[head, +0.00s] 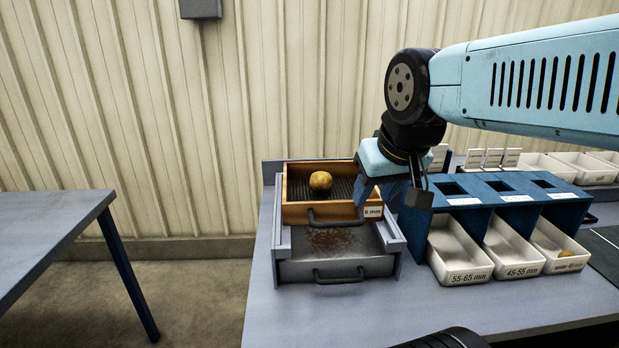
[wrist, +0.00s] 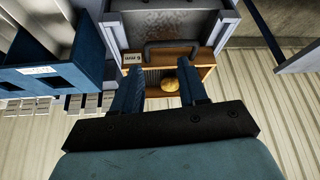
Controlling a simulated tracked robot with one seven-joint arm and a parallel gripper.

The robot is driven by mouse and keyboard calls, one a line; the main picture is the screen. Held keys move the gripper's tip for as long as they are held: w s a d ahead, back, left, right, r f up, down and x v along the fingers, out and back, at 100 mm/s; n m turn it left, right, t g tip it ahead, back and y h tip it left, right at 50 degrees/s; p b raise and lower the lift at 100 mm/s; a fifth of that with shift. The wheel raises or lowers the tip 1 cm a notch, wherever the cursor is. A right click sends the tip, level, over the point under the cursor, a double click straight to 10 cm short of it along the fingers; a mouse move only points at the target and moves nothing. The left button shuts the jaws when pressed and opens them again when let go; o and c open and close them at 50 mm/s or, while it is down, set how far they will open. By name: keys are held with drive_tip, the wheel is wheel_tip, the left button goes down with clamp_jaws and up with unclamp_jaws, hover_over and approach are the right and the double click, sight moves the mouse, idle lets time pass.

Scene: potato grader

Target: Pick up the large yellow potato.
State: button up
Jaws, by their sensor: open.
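The large yellow potato (head: 320,181) lies on the dark ridged floor of the orange wooden sieve tray (head: 300,213). The tray sits at the top of the grader stand, and its label ends in "mm". My gripper (head: 391,200) is at the tray's right front side, right of the potato and apart from it. In the wrist view my gripper's blue fingers (wrist: 158,78) are spread with nothing between their tips. The potato (wrist: 170,85) shows there beyond the fingers, near the right one. The tray's dark handle (wrist: 170,47) also shows there.
A grey metal drawer (head: 335,268) with soil sits below the tray. A blue rack (head: 500,195) with square openings stands right, above white bins (head: 458,250) labelled by size. Small white cards and more bins stand behind it. Another table (head: 50,235) is at left, across a gap.

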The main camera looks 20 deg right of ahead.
drive_tip(key=shift+w, duration=0.1)
drive_tip(key=shift+o, duration=1.4)
drive_tip(key=shift+w+r, duration=0.15)
drive_tip(key=o, duration=0.6)
drive_tip(key=w+r+m+g+h, duration=0.1)
drive_tip(key=w+m, duration=0.3)
drive_tip(key=w, duration=0.7)
drive_tip(key=shift+w+a+r+g+h, duration=0.3)
drive_tip(key=shift+a+r+g+h, duration=0.15)
drive_tip(key=shift+r, duration=0.25)
drive_tip(key=m+g+h, duration=0.2)
drive_tip(key=m, duration=0.3)
approach(318, 173)
drive_tip(key=shift+t, duration=0.25)
drive_tip(key=x, duration=1.2)
drive_tip(key=shift+s+f, duration=0.15)
